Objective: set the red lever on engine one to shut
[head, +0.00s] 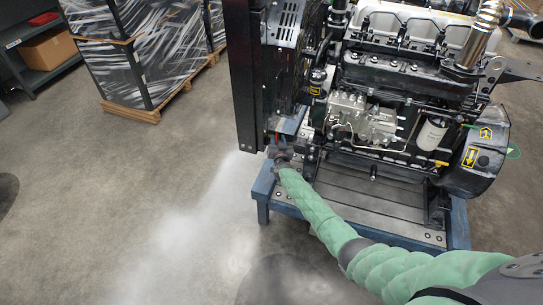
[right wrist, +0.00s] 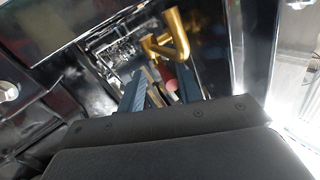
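Engine one, the only engine shown in full, is a dark diesel engine (head: 405,75) on a blue stand (head: 262,190) in the head view. My right arm reaches from the lower right to the engine's lower left corner. My right gripper (head: 281,150) is there, beside the black upright frame. A small red part shows just above it (head: 277,137). In the right wrist view the gripper's two fingers (right wrist: 161,85) stand apart. A round red end (right wrist: 171,85), likely the red lever's, shows between them; contact cannot be told. The lever's setting is not clear. My left gripper is out of view.
A brass pipe (right wrist: 176,45) stands close beyond the fingers. The black upright frame (head: 243,80) is right beside the gripper. A pale hazy streak (head: 190,225) spreads over the floor to the lower left. Wrapped pallets (head: 150,50) stand behind; the floor at left is clear.

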